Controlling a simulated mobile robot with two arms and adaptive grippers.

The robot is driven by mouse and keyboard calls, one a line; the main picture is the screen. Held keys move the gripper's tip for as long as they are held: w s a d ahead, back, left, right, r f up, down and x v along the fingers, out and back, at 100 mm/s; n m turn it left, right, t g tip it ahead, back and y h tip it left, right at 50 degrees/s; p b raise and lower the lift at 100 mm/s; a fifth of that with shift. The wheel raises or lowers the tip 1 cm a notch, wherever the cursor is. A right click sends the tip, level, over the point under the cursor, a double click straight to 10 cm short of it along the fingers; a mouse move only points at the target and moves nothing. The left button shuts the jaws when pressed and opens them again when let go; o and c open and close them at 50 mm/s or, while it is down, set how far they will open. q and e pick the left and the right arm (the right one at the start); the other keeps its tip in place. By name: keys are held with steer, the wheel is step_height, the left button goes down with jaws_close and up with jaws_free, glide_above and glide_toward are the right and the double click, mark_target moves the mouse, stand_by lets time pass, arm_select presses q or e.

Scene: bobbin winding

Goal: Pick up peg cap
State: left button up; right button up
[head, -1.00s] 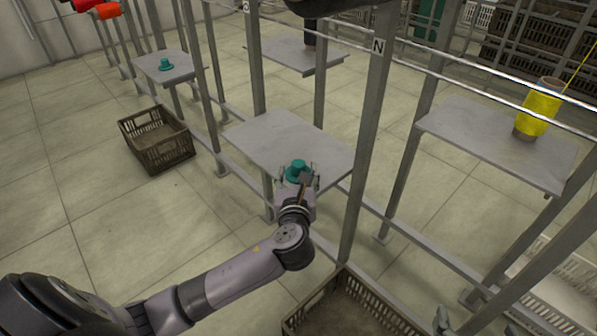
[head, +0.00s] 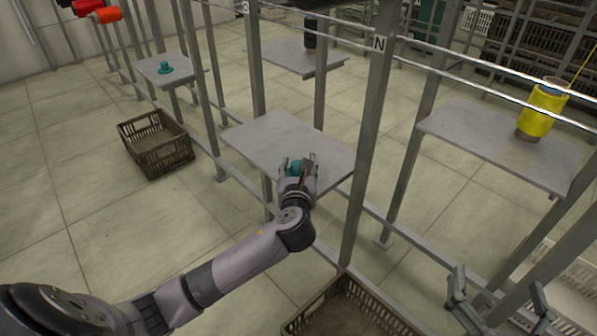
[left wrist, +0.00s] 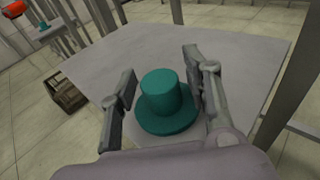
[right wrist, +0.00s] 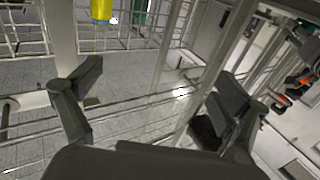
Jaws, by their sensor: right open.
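A teal peg cap (left wrist: 165,98), shaped like a small brimmed hat, stands upright on the middle grey shelf (head: 270,140). In the head view the cap (head: 295,168) is partly hidden by my left gripper (head: 298,165). In the left wrist view my left gripper (left wrist: 165,85) is open, with one finger on each side of the cap; a gap shows between the cap and the left finger. My right gripper (head: 500,290) is open and empty at the lower right; it also shows in the right wrist view (right wrist: 150,95).
Another teal cap (head: 165,68) sits on the far left shelf. A yellow bobbin (head: 541,110) stands on the right shelf. A dark crate (head: 155,143) is on the floor, another crate (head: 385,310) below. Upright frame posts (head: 368,140) flank the middle shelf.

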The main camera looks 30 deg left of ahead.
arm_select(q)
steer(key=c, duration=0.8)
steer(key=shift+r, duration=0.1)
